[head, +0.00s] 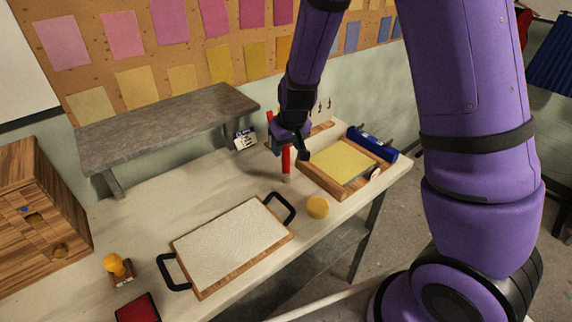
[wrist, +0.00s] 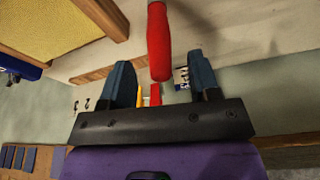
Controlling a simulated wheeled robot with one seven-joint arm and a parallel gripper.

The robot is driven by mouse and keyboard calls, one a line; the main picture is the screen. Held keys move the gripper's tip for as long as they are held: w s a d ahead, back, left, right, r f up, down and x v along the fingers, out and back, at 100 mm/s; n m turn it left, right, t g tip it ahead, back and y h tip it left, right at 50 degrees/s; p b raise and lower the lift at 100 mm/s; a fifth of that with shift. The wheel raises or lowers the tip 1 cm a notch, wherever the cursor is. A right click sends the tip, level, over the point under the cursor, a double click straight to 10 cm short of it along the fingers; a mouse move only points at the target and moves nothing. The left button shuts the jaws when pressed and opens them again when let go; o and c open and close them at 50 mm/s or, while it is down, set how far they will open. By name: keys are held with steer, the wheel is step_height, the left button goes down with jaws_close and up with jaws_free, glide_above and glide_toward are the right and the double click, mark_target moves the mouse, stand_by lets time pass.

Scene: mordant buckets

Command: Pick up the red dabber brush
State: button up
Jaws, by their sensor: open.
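The red dabber brush (head: 286,159) stands upright at the back of the table, with its pale end down near the tabletop. Its red handle (wrist: 158,42) is large in the wrist view, and its near end reaches between my two blue fingers. My gripper (wrist: 159,62) is open, with a visible gap on either side of the handle. In the head view my gripper (head: 289,138) is at the upper part of the brush, and my wrist partly hides this area.
A framed yellow sheet (head: 340,164) and a blue roller (head: 373,143) lie to the right. A round yellow object (head: 317,207) and a board with black handles (head: 230,246) are in front. A grey raised shelf (head: 165,128) stands at the left. Other red and yellow items are behind the brush.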

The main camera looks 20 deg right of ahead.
mark_target(285, 153)
steer(key=shift+x, duration=1.9)
steer(key=c, duration=1)
